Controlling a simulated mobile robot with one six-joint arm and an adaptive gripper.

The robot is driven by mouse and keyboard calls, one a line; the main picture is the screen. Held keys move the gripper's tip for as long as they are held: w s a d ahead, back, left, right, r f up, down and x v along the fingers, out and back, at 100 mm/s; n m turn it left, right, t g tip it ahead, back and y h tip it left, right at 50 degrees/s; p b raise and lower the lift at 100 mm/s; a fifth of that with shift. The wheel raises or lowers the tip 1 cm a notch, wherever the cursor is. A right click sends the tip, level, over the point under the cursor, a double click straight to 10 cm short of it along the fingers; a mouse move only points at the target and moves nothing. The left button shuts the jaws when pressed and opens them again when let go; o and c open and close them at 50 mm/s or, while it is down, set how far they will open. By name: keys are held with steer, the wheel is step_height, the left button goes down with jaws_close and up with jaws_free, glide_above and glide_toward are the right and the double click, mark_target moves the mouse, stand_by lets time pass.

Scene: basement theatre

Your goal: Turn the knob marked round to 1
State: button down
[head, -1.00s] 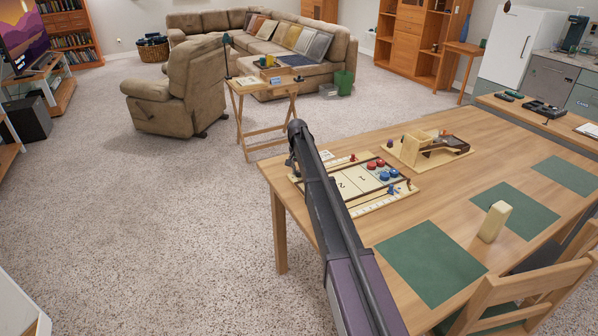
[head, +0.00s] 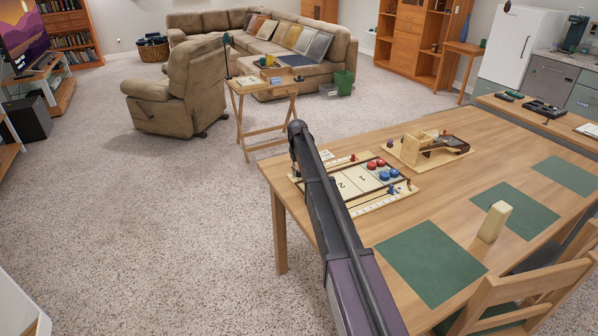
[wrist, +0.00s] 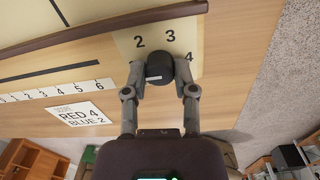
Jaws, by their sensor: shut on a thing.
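In the wrist view a round black knob (wrist: 159,68) stands on a cream plate (wrist: 127,49) printed with 2, 3 and 4. A small white mark shows on the knob's near side; I cannot tell which number the knob is set to. No 1 and no word "round" can be read on the plate. My gripper (wrist: 160,71) has one finger on each side of the knob and is shut on it.
The board lies on a wooden table (head: 470,150). A wooden device (head: 425,150) stands behind it, with green mats (head: 430,262) and a pale block (head: 494,222) to the right. A card reading RED 4, BLUE 2 (wrist: 80,117) and a number strip (wrist: 65,94) lie beside the plate.

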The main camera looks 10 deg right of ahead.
steer(key=shift+s, duration=0.1)
steer(key=shift+c, duration=2.1)
jaws_free()
steer(key=shift+m, duration=0.3)
